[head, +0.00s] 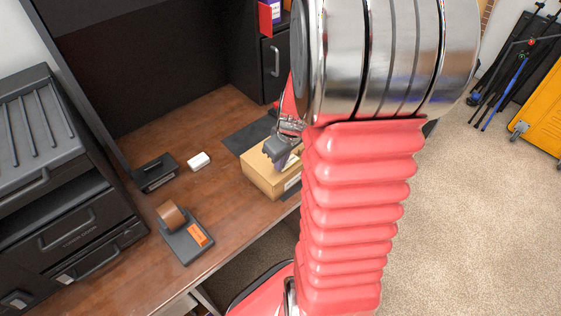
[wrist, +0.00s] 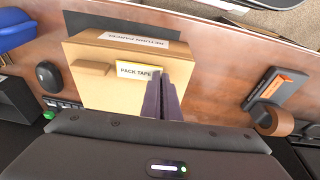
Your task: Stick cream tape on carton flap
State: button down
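A tan carton (head: 262,178) stands near the desk's front edge, and it fills the middle left of the wrist view (wrist: 105,95). A raised tan tab (wrist: 92,68) lies on its top, and a white label with printing (wrist: 135,41) is on one side. The cream tape (wrist: 138,72), printed "PACK TAPE", is over the carton's top at my fingertips. My gripper (wrist: 165,78) has its fingers close together at the tape's right end and appears shut on it. In the head view my gripper (head: 282,152) is low over the carton. Whether the tape touches the carton is unclear.
A dark tape dispenser (head: 187,238) with a brown roll (head: 172,216) and orange label stands on the desk at left. A white block (head: 199,161) and a black box (head: 154,172) sit behind it. A black mouse (wrist: 48,75) lies beside the carton. Desk between dispenser and carton is clear.

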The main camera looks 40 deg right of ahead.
jog(key=shift+f, duration=0.35)
dwell(1.1)
jog(key=c, duration=2)
grip_release()
jog(key=shift+r, duration=0.1)
jog(key=v, duration=1.3)
jog(key=shift+s+a+r, duration=0.1)
jog(key=shift+r, duration=0.2)
